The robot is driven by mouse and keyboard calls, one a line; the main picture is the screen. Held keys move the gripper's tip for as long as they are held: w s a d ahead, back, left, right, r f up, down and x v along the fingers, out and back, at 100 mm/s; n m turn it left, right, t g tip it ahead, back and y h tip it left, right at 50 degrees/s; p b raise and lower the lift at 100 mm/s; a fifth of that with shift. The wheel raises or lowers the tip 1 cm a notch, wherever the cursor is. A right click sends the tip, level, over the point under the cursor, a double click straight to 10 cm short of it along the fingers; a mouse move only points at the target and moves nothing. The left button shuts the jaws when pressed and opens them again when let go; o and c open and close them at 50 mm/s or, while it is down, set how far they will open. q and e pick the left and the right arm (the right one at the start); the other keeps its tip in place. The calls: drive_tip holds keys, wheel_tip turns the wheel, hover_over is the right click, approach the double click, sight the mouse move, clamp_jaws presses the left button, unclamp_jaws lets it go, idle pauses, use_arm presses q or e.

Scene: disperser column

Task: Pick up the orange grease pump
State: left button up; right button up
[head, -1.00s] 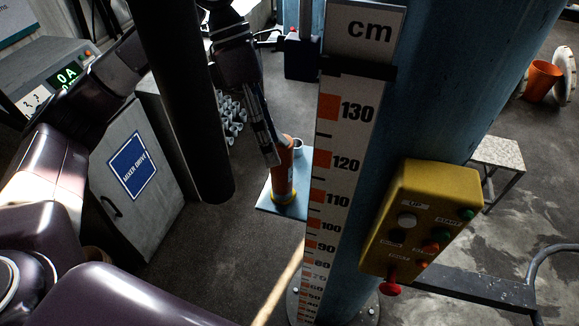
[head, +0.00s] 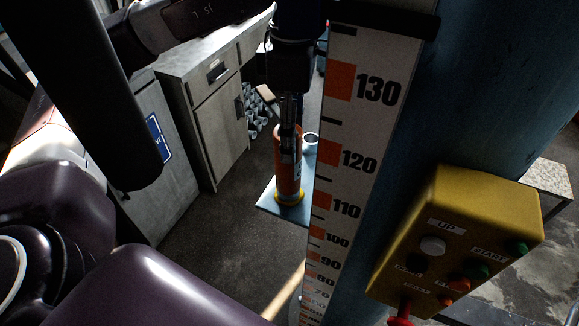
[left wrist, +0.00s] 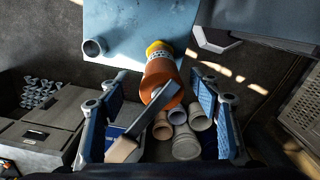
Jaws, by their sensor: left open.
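The orange grease pump (head: 287,180) stands upright on a light blue plate (head: 268,205) beside the measuring column. It has a yellow collar at its base. In the left wrist view the pump (left wrist: 161,76) lies between my open fingers, with a grey lever reaching toward the camera. My left gripper (head: 290,128) comes down from above at the pump's upper part and hides some of it. In the left wrist view the gripper (left wrist: 160,112) has one blue-padded finger on each side, apart from the pump. My right gripper is not in view.
A small grey cup (head: 311,140) stands on the plate close to the pump. The scale board (head: 350,130) and blue column rise right beside the plate. A yellow button box (head: 460,235) sticks out at the lower right. Grey cabinets (head: 215,100) stand at the left.

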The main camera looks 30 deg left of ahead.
sight(288, 167)
use_arm(q)
drive_tip(key=f, duration=0.1)
drive_tip(key=f+p, duration=0.1)
drive_tip(key=f, duration=0.2)
drive_tip(key=shift+s+a+f+p, duration=0.15)
drive_tip(key=shift+s+a+p, duration=0.1)
drive_tip(key=shift+a+p, duration=0.15)
drive_tip(key=shift+d, duration=0.1)
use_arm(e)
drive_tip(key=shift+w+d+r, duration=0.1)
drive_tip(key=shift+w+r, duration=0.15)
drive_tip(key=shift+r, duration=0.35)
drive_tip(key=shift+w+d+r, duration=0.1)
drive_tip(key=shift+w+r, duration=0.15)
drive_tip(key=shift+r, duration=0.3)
use_arm(q)
drive_tip(key=shift+c, duration=1.4)
clamp_jaws()
drive_tip(key=shift+w, duration=0.1)
